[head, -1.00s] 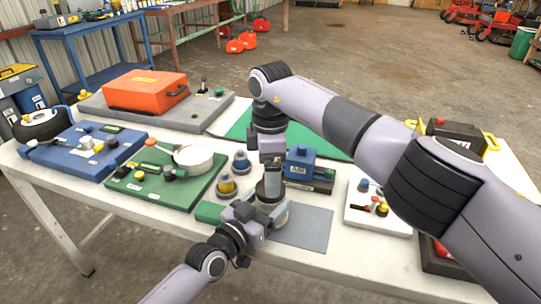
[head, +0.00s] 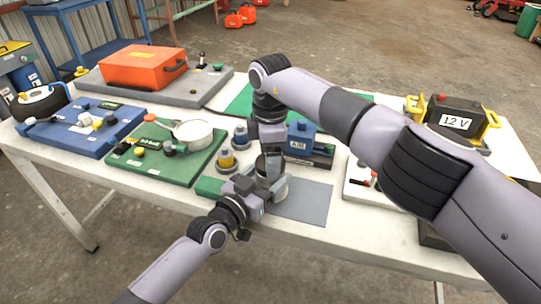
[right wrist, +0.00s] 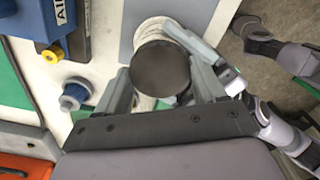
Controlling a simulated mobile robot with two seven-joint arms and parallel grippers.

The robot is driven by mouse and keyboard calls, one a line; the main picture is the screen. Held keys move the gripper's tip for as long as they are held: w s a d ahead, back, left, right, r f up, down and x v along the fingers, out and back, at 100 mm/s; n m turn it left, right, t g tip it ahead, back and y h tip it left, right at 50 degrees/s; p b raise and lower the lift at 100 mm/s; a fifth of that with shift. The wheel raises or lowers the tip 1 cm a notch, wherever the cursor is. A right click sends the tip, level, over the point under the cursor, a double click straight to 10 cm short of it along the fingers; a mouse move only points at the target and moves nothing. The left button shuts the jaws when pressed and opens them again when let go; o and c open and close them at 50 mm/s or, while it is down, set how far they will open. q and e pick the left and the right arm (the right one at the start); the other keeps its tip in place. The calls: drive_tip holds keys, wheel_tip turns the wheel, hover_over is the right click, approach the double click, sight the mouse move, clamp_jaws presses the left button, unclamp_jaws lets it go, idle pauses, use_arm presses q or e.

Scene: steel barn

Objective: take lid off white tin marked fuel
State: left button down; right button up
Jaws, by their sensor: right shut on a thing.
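The white tin (head: 280,190) stands near the table's front edge, mostly hidden by my grippers; its marking is not readable. A dark round lid (right wrist: 160,70) lies between the fingers of my right gripper (right wrist: 157,88), which is shut on it from above. Pale parts of the tin (right wrist: 155,28) show beyond the lid in the right wrist view. In the head view my right gripper (head: 268,168) points down over the tin. My left gripper (head: 257,192) is low against the tin's near side; its fingers are too hidden to show whether they are closed.
A grey mat (head: 305,202) lies right of the tin. A blue block (head: 300,138) and blue- and yellow-based knobs (head: 227,162) stand close behind and left. A green board with a white pot (head: 193,134) is further left. A 12 V battery (head: 453,116) stands at the right.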

drive_tip(key=n, duration=0.4)
drive_tip(key=shift+n, duration=0.3)
drive_tip(key=n, duration=0.9)
drive_tip(key=shift+r+n, duration=0.1)
drive_tip(key=shift+n, duration=0.2)
drive_tip(key=n, duration=1.2)
drive_tip(key=shift+n, duration=0.3)
drive_tip(key=n, duration=1.5)
drive_tip(key=shift+n, duration=0.4)
drive_tip(key=shift+r, duration=0.15)
drive_tip(key=shift+r, duration=1)
